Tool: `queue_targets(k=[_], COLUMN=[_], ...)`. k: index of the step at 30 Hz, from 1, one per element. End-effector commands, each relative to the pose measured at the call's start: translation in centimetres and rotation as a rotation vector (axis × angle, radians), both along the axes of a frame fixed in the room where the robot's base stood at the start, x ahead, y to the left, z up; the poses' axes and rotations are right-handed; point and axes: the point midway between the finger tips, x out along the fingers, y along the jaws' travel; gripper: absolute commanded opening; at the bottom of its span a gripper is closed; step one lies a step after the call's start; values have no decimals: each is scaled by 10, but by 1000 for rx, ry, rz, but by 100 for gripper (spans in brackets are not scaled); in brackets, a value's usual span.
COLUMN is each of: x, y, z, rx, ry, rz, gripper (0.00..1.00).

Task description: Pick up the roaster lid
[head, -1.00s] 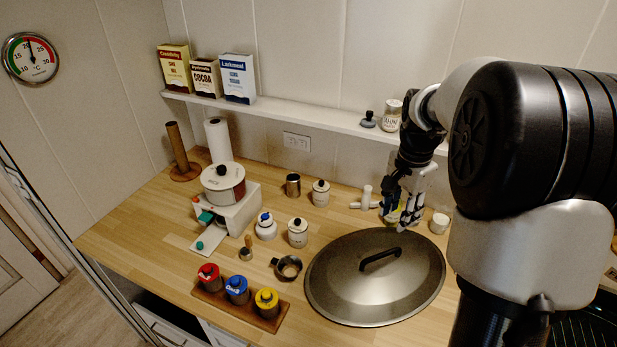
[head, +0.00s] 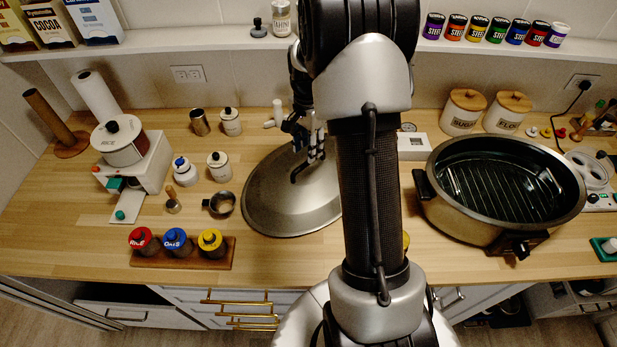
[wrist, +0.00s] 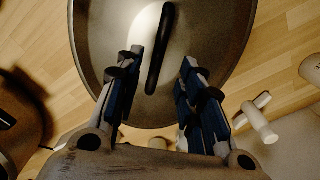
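The roaster lid (head: 275,205) is a large round grey metal lid lying on the wooden counter, its right part hidden behind my arm. Its black bar handle (wrist: 160,50) shows plainly in the wrist view and partly in the head view (head: 296,174). My gripper (head: 312,150) is over the lid at the handle. In the wrist view my gripper (wrist: 162,62) is open, with one finger on each side of the handle and a gap to both. The open roaster (head: 480,215), with a rack inside, stands to the right of my arm.
A small pan (head: 221,205) and a rack (head: 185,258) of red, blue and yellow jars stand left of the lid. White canisters (head: 219,166) stand near its left edge. A white holder-like piece (wrist: 262,120) lies close to my gripper. A shelf (head: 200,40) runs along the back wall.

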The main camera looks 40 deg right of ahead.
Motion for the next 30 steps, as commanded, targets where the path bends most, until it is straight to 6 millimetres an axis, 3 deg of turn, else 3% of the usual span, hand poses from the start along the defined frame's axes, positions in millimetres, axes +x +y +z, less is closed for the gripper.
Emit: queue_targets(k=[5,13,30], x=[-2,-4,-4], y=[0,0,0], z=[-12,-51,-55], rx=[1,1,0], ry=[1,2,0], rz=[0,0,0], gripper=[36,36,36])
